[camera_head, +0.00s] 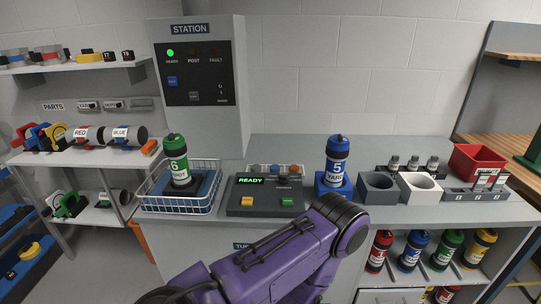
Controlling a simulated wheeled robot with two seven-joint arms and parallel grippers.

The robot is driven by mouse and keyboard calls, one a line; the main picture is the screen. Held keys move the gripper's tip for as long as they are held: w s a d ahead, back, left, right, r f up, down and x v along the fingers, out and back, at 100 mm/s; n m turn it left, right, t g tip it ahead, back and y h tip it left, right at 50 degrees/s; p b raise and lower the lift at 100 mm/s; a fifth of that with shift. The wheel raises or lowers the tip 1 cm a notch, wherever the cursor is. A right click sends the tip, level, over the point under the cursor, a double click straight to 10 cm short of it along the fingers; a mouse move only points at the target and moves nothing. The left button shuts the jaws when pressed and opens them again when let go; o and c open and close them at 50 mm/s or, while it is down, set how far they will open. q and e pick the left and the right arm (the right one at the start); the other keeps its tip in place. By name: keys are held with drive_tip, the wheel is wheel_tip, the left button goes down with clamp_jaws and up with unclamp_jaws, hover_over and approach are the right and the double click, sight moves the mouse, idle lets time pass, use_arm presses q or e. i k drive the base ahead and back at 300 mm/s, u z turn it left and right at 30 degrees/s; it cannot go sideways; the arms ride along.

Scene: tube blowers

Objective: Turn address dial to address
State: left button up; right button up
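A green tube carrier (177,157) marked 6 stands upright on a dark blue stand in a white wire basket. A blue tube carrier (336,157) marked 5 with a label that seems to read YARD stands upright in a blue holder (333,187). Between them is a dark console (262,206) with a lit READY display (251,181), a yellow button (247,201) and a green button (287,202). I cannot tell which part is the address dial. One purple arm of mine crosses the front of the counter, hiding part of its edge. Neither gripper shows.
The grey STATION cabinet (196,80) has a green lamp lit. A grey socket block (377,187), a white socket block (419,187) and a red bin (477,161) sit at right. Several carriers stand below the counter. Shelves with parts are at left.

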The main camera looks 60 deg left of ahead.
sight(282, 180)
drive_tip(key=k, duration=0.4)
drive_tip(key=u, duration=0.7)
